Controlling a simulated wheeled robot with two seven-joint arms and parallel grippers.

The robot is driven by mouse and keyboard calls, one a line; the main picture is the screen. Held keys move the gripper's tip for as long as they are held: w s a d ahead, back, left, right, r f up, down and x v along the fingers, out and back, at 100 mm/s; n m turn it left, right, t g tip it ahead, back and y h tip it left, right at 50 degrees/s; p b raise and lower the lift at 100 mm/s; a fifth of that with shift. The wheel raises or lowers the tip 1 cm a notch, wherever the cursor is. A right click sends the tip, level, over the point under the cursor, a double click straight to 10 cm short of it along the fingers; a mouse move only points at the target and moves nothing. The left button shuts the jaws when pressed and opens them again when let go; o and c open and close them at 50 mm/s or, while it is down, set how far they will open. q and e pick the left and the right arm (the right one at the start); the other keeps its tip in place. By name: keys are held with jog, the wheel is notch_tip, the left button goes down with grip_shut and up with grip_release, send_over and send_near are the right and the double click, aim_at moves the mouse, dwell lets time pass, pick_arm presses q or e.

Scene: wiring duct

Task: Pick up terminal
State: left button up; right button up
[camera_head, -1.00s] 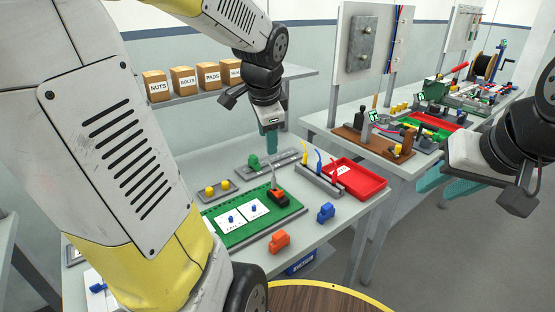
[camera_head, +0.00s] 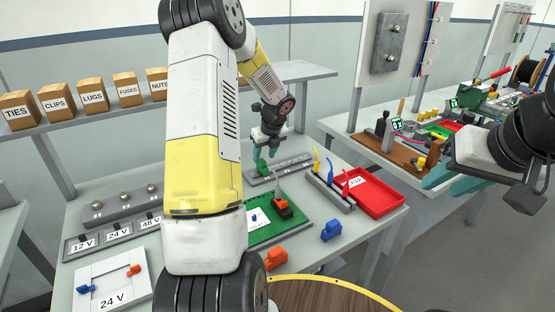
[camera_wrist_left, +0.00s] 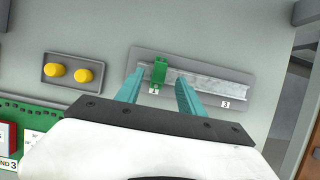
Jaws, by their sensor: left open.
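In the head view the terminal (camera_head: 261,167) shows just below my left gripper (camera_head: 268,155). In the left wrist view my left gripper (camera_wrist_left: 158,88) is open, its teal fingers pointing toward the rail, with the terminal between their tips but nearer the left finger. I cannot tell whether a finger touches it. My right gripper (camera_head: 450,180) is at the right, away from the table, its teal fingers partly seen.
A small tray with two yellow knobs (camera_wrist_left: 69,72) lies left of the rail. A green board (camera_head: 270,232), a red tray (camera_head: 376,194) and a grey holder with coloured tools (camera_head: 328,190) stand nearby. Blue (camera_head: 331,231) and orange (camera_head: 275,259) blocks lie at the front.

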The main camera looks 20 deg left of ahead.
aim_at(262, 160)
pick_arm(q)
jog(key=x, duration=0.4)
jog(key=shift+w+a+f, duration=0.1)
jog(key=shift+a+f, duration=0.15)
jog(key=shift+f, duration=0.1)
grip_shut()
jog(key=shift+r, duration=0.55)
jog(key=r, duration=0.1)
jog(key=s+r, duration=0.1)
jog(key=shift+a+r, duration=0.1)
jog(key=shift+r, duration=0.25)
jog(key=s+a+r, duration=0.1)
jog(key=s+a, duration=0.1)
jog(key=s, duration=1.3)
jog(key=shift+a, duration=0.2)
jog(key=shift+w+r, duration=0.1)
jog(key=shift+r, duration=0.1)
jog(key=shift+r, duration=1.7)
